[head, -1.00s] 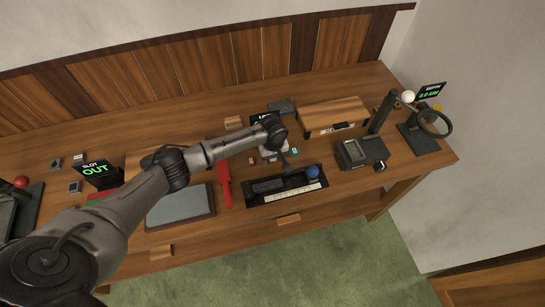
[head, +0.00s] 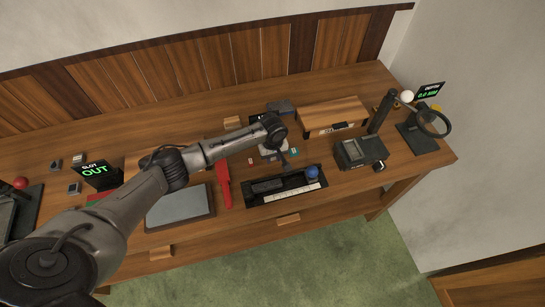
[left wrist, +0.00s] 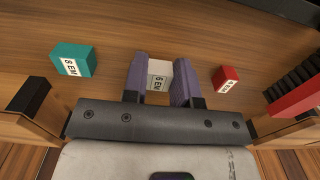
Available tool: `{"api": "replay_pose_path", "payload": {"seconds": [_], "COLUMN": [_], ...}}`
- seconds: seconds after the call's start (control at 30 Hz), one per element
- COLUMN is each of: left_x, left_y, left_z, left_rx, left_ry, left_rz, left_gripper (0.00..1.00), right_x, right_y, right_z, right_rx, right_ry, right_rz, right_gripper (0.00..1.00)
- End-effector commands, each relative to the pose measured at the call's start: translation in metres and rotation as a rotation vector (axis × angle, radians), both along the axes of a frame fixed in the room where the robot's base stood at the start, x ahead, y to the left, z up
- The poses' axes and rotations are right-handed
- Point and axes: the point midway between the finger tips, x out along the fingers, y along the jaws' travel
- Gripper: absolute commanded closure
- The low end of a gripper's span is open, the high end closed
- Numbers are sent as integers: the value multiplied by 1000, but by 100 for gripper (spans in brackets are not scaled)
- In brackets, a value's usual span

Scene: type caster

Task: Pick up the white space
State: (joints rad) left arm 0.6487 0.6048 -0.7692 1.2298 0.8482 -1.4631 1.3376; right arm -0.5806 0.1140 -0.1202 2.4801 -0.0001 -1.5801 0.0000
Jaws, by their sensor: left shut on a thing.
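The white space (left wrist: 159,74) is a small white block with a dark "EM" label in the left wrist view. My left gripper (left wrist: 159,84) is shut on it, with a purple finger on each side. In the head view my left gripper (head: 286,160) is low over the table behind the black tray, and the white space is hidden there by my arm. My right gripper does not show.
A teal block (left wrist: 74,60) and a red block (left wrist: 225,79) lie either side of the gripper. A black tray with a white scale (head: 285,188) is in front. A red bar (head: 223,186) lies left of it. A wooden box (head: 333,115) stands behind.

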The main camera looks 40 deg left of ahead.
Motion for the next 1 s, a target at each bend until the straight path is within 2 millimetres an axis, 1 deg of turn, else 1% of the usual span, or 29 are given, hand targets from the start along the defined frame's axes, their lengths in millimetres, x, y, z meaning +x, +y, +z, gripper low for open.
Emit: {"api": "replay_pose_path", "payload": {"seconds": [0.17,0.2,0.27,0.4,0.6,0.8,1.0], "left_x": [1,1,-3,-9,-17,-22,-24], "left_y": [0,0,-16,-45,-79,-102,-112], "left_z": [29,38,43,60,81,95,101], "left_rx": [-1,-1,-5,-4,-3,-1,-1], "left_ry": [-3,-4,-2,-3,-1,-1,-1], "left_rz": [-1,0,-5,-5,-2,-1,0], "left_gripper": [100,100,100,100,100,100,100], "right_x": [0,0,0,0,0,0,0], "right_y": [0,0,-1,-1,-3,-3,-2], "right_z": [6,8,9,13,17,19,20], "right_rx": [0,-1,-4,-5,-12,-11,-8], "right_ry": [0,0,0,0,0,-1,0], "right_rz": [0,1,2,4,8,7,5], "right_gripper": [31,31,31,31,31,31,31]}}
